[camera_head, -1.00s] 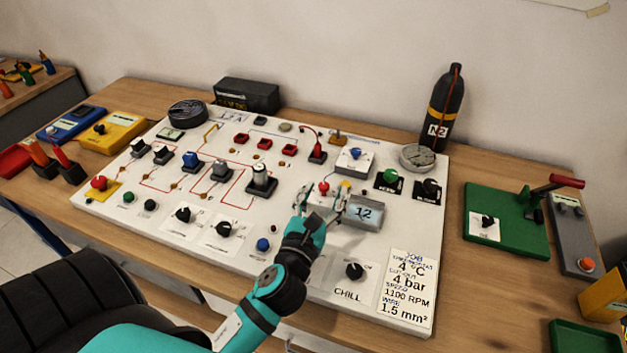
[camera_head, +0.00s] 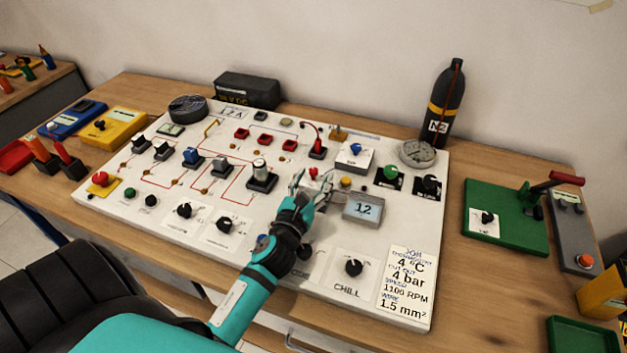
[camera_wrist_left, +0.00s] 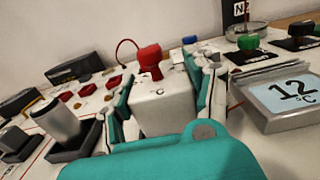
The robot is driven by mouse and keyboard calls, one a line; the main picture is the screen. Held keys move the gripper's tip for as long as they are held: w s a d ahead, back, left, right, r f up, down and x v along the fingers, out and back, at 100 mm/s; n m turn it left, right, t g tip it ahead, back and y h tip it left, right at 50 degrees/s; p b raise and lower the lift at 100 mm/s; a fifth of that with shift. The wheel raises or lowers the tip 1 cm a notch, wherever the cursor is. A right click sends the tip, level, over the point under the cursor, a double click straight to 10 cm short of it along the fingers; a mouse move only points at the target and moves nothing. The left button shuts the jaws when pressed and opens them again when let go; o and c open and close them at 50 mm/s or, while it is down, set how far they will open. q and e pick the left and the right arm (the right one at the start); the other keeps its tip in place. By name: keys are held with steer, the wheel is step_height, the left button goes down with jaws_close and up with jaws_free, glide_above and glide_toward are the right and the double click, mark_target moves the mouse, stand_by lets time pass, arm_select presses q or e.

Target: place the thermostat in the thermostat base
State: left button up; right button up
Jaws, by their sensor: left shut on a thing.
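My left gripper (camera_head: 303,187) shows above the white panel (camera_head: 140,205) in the head view, between the metal cylinder in its black holder and the grey 12 °C display. In the left wrist view its fingers (camera_wrist_left: 165,95) are shut on a white block (camera_wrist_left: 165,112) marked °C, with a red knob (camera_wrist_left: 149,58) standing on top. I take this block to be the thermostat. The red knob also shows in the head view (camera_head: 313,172), just past the fingertips. The block's underside is hidden, so I cannot tell if it touches the panel. I cannot identify the thermostat base with certainty.
The display (camera_head: 362,208) is right of the gripper; the metal cylinder (camera_head: 262,170) is left. A black N2 bottle (camera_head: 445,105) stands at the back.

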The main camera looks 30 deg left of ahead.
arm_select(q)
steer(key=shift+f, duration=0.15)
steer(key=o, duration=1)
steer(key=shift+c, duration=0.2)
steer(key=o, duration=0.3)
steer(key=shift+o, duration=0.2)
arm_select(e)
steer(key=shift+w+d+f, duration=0.1)
steer(key=shift+w+d, duration=0.2)
steer(key=shift+w, duration=0.1)
arm_select(q)
steer(key=b+v, duration=0.3)
steer(key=v, duration=0.8)
steer(key=shift+s, duration=0.5)
arm_select(e)
steer(key=f, duration=0.2)
steer(key=shift+a+f, duration=0.2)
steer(key=shift+f, duration=0.2)
